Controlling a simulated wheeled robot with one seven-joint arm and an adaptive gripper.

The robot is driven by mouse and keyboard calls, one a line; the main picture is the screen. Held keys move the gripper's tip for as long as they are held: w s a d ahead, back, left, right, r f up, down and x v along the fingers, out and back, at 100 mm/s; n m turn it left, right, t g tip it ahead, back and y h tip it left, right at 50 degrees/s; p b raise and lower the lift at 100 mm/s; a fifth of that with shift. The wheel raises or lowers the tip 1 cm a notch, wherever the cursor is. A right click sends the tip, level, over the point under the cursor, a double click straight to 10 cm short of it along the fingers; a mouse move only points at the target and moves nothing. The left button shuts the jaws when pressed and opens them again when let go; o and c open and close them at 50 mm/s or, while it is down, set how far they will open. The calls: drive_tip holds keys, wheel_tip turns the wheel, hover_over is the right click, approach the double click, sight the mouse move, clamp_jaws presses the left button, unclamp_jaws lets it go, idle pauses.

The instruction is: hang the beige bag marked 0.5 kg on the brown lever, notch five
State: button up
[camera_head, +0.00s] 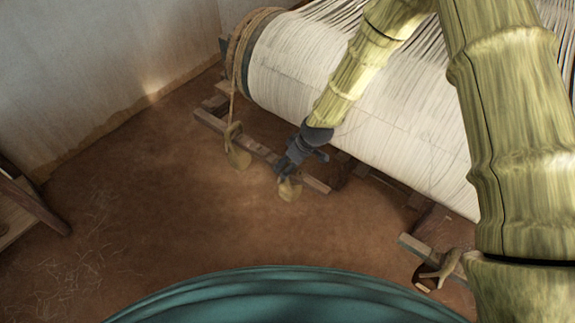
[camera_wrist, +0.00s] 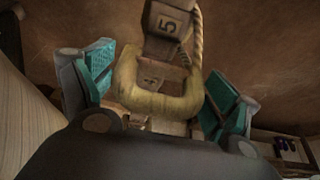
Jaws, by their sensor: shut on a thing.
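My gripper (camera_head: 288,172) is shut on the beige bag (camera_head: 289,190), which hangs just below the fingers beside the brown lever (camera_head: 314,183). In the wrist view, the bag's thick beige loop (camera_wrist: 160,104) lies between the teal finger pads of my gripper (camera_wrist: 162,92). The lever (camera_wrist: 168,24) runs away behind the loop, with a "5" just beyond it and a second number, apparently 4, seen through its opening. I cannot tell whether the loop is around the lever or only in front of it. The bag's weight mark is not legible.
A beam wound with cream warp (camera_head: 370,110) lies close above the lever. A rope (camera_head: 236,75) comes down from its left end to another beige weight (camera_head: 238,154). A wooden frame (camera_head: 25,205) stands at left.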

drive_tip(key=shift+w+d, duration=0.2)
drive_tip(key=shift+w, duration=0.05)
drive_tip(key=shift+f+b, duration=0.6)
drive_tip(key=shift+f, duration=0.5)
drive_tip(key=shift+f, duration=0.3)
drive_tip(key=o, duration=1.6)
drive_tip(key=shift+o, duration=0.2)
drive_tip(key=shift+s, duration=0.1)
drive_tip(key=shift+v, duration=3.7)
drive_tip(key=shift+a, duration=0.1)
